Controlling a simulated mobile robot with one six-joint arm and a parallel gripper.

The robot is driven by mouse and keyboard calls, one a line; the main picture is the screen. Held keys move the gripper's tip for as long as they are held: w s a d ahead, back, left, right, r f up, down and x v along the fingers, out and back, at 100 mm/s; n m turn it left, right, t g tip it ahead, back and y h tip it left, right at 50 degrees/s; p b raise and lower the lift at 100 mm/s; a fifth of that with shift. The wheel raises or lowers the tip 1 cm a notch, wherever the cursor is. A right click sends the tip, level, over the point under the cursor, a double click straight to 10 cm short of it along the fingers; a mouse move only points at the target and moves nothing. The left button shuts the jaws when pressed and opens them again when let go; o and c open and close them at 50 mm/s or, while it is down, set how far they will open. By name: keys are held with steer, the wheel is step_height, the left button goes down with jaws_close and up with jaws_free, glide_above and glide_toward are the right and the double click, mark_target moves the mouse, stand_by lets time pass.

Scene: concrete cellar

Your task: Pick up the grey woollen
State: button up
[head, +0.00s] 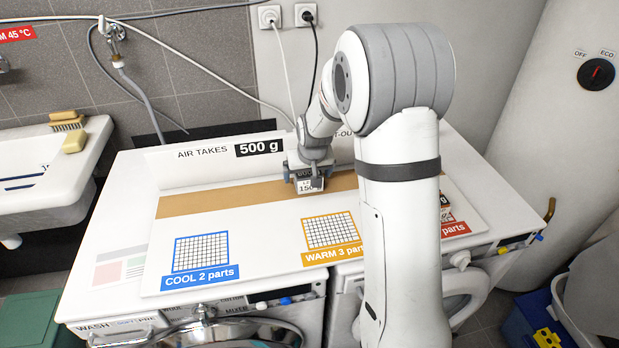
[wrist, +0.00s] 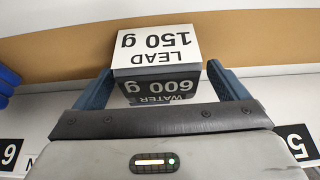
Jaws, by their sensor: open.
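No grey woollen thing can be made out in either view. A small block (wrist: 155,48) has a white face reading "LEAD 150 g" and a dark grey face reading "WATER 600 g". It also shows in the head view (head: 308,186), on the brown strip (head: 230,199) of the white board. My gripper (wrist: 163,80) is open, with one blue finger on either side of the block's dark part. In the head view my gripper (head: 309,168) points down over the block. Whether the fingers touch it I cannot tell.
The board (head: 270,232) has a blue "COOL 2 parts" grid (head: 201,253) and an orange "WARM 3 parts" grid (head: 331,230). My arm partly covers a red-labelled area (head: 455,229). A ribbed blue object (wrist: 8,82) shows at the wrist view's left edge. A sink (head: 50,172) stands left.

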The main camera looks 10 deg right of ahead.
steer(key=shift+w+f, duration=0.25)
steer(key=shift+f, duration=0.4)
steer(key=shift+c, duration=0.4)
steer(key=c, duration=1.1)
steer(key=shift+r, duration=0.1)
